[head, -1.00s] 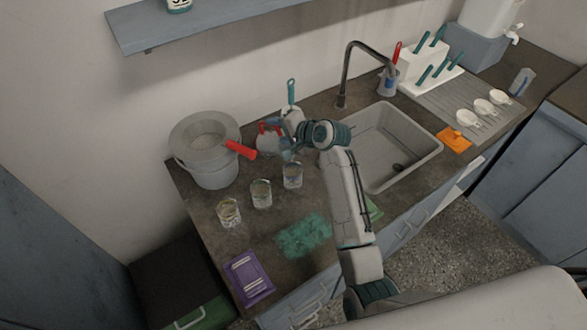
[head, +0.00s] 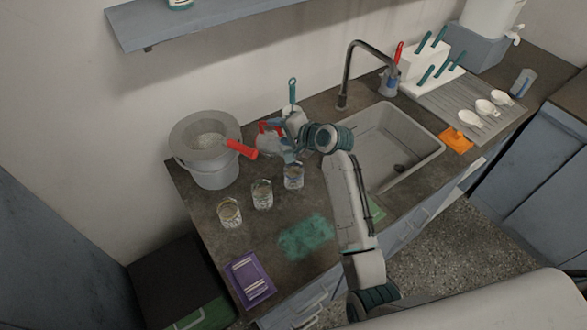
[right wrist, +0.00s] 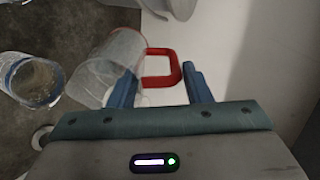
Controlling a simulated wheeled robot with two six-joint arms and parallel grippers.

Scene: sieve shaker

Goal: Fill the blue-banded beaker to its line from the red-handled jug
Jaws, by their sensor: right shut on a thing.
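The red-handled jug (head: 268,145) is clear with a red rim and handle, at the back of the counter between the grey pot and the sink. In the right wrist view the jug (right wrist: 108,68) looks tilted to the left, its red handle between my fingers. My right gripper (head: 287,148) is shut on the handle; its fingers also show in the right wrist view (right wrist: 160,88). The blue-banded beaker (head: 294,178) stands upright in front of the jug, and left of it in the right wrist view (right wrist: 32,82). I cannot tell its fill level. My left gripper is out of view.
Two other glass beakers (head: 262,195) (head: 229,213) stand to the left and nearer. A grey pot (head: 213,178) with a red-handled pan or sieve stands behind them. A green cloth (head: 306,236) and purple item (head: 249,279) lie in front. The sink (head: 415,157) is right.

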